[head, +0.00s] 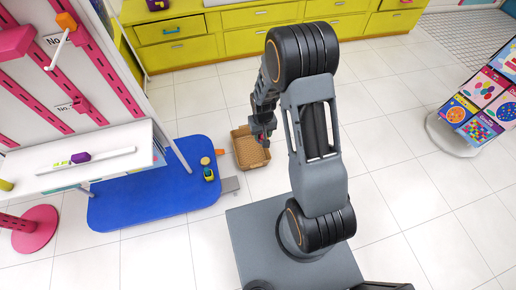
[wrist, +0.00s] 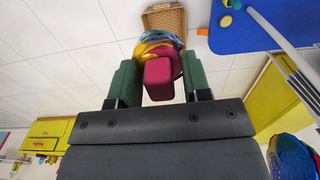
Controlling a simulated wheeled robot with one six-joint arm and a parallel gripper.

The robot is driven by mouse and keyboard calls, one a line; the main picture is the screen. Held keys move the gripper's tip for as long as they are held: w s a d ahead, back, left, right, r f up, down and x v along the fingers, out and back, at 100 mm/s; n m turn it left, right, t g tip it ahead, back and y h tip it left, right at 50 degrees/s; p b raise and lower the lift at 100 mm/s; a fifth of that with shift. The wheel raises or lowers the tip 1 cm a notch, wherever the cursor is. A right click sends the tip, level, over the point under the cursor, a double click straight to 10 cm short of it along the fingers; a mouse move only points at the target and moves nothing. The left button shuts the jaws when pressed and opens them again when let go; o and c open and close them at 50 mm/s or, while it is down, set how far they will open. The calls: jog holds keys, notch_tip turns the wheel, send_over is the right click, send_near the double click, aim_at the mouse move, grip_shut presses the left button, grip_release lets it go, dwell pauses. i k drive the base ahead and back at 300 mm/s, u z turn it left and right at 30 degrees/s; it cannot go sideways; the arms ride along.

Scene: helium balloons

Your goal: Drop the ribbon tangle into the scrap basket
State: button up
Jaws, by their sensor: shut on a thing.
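The ribbon tangle (wrist: 159,72) is a magenta lump with blue, yellow and red loops around its far side. My gripper (wrist: 160,80) is shut on it, with a green finger pad on each side. In the head view my gripper (head: 262,130) hangs over the right part of the scrap basket, and only a bit of magenta shows at its tip. The scrap basket (head: 245,152) is a tan woven open box on the floor. In the wrist view the basket (wrist: 165,20) shows beyond the tangle, its near side hidden by the tangle.
A blue mat (head: 130,208) with small objects lies left of the basket, and a grey flat piece (head: 229,186) is beside it. A white shelf (head: 80,155) stands at the left. Yellow drawers (head: 190,45) line the back. A colourful display rack (head: 485,95) stands right. Tiled floor between is clear.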

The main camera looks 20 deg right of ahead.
aim_at(253, 150)
jog(key=z, duration=1.85)
jog(key=i, duration=1.75)
jog(key=u, duration=3.45)
jog(key=i, duration=0.55)
jog(key=z, duration=0.05)
